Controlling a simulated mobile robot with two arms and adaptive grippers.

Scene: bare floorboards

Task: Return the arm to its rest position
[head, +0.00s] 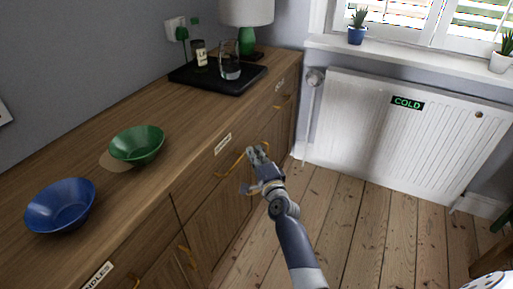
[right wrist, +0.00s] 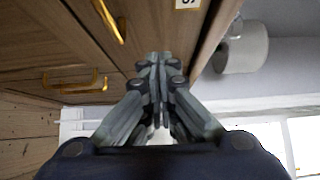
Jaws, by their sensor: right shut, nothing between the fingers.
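My right gripper (head: 257,152) is in front of the wooden sideboard, near its drawer fronts, with the arm reaching up from the bottom of the head view. In the right wrist view the fingers of the right gripper (right wrist: 160,62) are together, with nothing between them. Yellow handles on the sideboard show close to it, one handle (right wrist: 75,82) at the left of that view. In the head view the gripper overlaps a handle; I cannot tell whether they touch. My left gripper is not in view.
The sideboard (head: 185,108) carries a blue bowl (head: 60,205), a green bowl (head: 137,144), and a black tray (head: 190,76) with a bottle and glass. A lamp (head: 246,12) stands behind. A white radiator (head: 400,135) is under the window.

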